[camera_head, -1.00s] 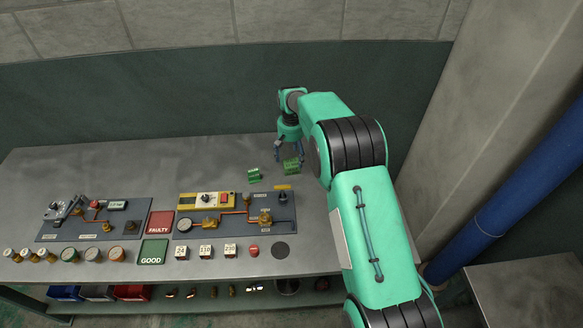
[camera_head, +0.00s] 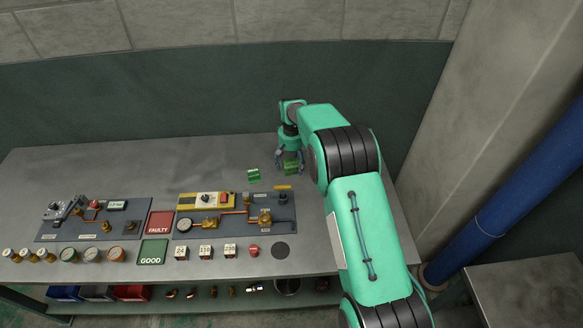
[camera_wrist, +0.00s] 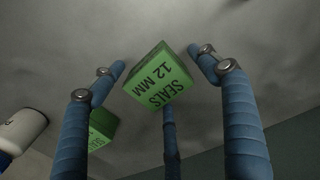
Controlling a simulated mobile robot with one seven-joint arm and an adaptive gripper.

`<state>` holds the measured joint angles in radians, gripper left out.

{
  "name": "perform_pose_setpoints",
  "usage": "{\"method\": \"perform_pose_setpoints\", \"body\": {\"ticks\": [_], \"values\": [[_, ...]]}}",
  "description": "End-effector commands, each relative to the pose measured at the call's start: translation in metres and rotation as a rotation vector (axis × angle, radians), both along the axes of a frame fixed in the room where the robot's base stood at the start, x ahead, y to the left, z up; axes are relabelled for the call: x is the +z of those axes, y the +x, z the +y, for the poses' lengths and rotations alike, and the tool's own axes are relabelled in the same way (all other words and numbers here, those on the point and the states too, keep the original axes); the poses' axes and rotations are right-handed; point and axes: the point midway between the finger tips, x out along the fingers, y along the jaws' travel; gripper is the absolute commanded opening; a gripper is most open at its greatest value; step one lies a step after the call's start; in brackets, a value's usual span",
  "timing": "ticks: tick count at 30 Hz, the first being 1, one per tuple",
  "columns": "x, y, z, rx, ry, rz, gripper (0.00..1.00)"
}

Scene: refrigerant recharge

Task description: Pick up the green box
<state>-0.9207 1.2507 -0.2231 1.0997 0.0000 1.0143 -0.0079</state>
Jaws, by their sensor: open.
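A green box (camera_head: 291,168) stands on the grey bench, below my gripper (camera_head: 290,161) in the head view. In the wrist view this green box (camera_wrist: 158,78) reads "SEALS 12 MM" and sits between the spread blue fingers of my gripper (camera_wrist: 157,60). The gripper is open, and no finger is clearly pressed on the box. A second green box (camera_head: 253,175) stands just to the left. It also shows in the wrist view (camera_wrist: 103,124), partly hidden by the left finger.
A panel with a yellow unit (camera_head: 206,200), gauge and pipes lies in front of the boxes. Red FAULTY (camera_head: 160,223) and green GOOD (camera_head: 152,252) pads lie left of it. The bench behind the boxes is clear. A pillar (camera_head: 450,130) stands at right.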

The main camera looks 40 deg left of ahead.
Motion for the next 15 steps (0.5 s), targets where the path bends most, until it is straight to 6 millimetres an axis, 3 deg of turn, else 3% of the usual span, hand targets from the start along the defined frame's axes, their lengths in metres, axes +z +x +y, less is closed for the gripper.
{"method": "perform_pose_setpoints", "body": {"ticks": [10, 15], "values": [[0.0001, 0.0, 0.0, 0.0, 0.0, 0.0, 0.73], [0.0001, -0.0001, -0.0001, 0.0, 0.0, 0.0, 0.39]]}}
